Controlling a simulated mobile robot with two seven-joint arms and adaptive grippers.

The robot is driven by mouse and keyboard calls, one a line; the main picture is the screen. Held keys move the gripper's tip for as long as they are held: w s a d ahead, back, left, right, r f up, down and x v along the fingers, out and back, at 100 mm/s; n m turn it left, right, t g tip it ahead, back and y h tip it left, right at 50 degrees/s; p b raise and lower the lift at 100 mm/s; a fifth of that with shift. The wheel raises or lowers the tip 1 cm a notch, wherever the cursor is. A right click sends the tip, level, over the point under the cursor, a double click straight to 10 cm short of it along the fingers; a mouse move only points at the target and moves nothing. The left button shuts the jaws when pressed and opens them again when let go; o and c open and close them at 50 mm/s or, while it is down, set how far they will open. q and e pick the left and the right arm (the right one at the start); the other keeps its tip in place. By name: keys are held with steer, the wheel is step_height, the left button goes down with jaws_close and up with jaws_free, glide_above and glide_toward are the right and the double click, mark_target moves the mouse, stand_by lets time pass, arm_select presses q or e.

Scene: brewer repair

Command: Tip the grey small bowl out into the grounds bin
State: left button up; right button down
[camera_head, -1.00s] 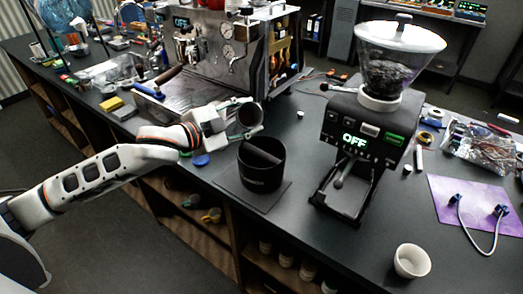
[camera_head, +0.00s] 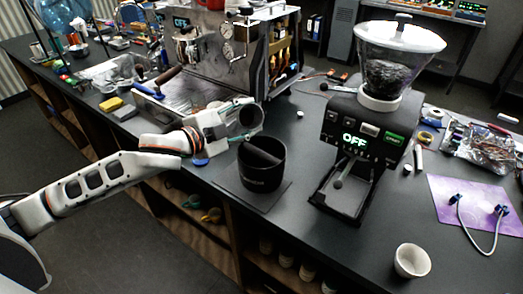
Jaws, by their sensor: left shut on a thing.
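My left gripper (camera_head: 233,118) is shut on the grey small bowl (camera_head: 247,119) and holds it in the air above the back left of the grounds bin. The bowl is tipped on its side; I cannot make out what is in it. The grounds bin (camera_head: 262,175) is a black round tub with a bar across its open top, standing on a dark mat (camera_head: 232,184). The bowl and the bin look apart. My right gripper is not in view.
A grinder (camera_head: 360,135) with a clear bean hopper stands right of the bin. The espresso machine (camera_head: 225,50) is behind. A white cup (camera_head: 412,261) stands at the front right, near a purple mat (camera_head: 462,207).

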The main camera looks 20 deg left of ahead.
arm_select(q)
steer(key=shift+f+m, duration=0.3)
steer(key=shift+m, duration=0.1)
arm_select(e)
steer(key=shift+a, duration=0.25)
arm_select(q)
steer(key=shift+s+d, duration=0.1)
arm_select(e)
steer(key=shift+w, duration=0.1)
arm_select(q)
steer(key=shift+r+m+t+b, duration=0.1)
steer(key=shift+m+t+b, duration=0.2)
steer(key=shift+m+b, duration=0.15)
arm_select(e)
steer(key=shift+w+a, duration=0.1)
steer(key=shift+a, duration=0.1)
